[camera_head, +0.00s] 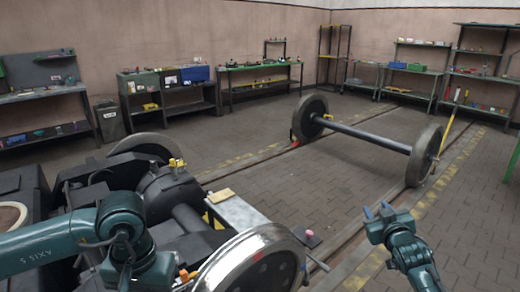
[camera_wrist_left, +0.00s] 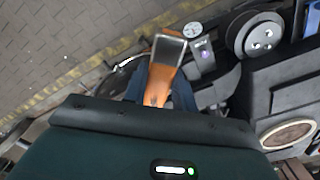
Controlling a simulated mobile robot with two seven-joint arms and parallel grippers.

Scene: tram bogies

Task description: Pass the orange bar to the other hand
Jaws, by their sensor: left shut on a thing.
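The orange bar (camera_wrist_left: 160,76) shows in the left wrist view, with a grey, framed end pointing away from the wrist. My left gripper (camera_wrist_left: 160,92) is shut on it, its blue-grey fingers on both sides. In the head view, my left arm reaches over the bogie at lower left and its fingers are hidden; a small orange patch (camera_head: 184,275) shows beside it, and I cannot tell whether it is the bar. My right gripper (camera_head: 378,211) is open and empty at the lower right, its two blue fingertips apart, well away from the left gripper.
A bogie with a shiny wheel (camera_head: 255,262) fills the lower left, close to my left arm. A loose wheelset (camera_head: 365,136) stands on the rails behind my right gripper. Workbenches (camera_head: 262,75) and shelves line the walls. The paved floor (camera_head: 485,215) at right is clear.

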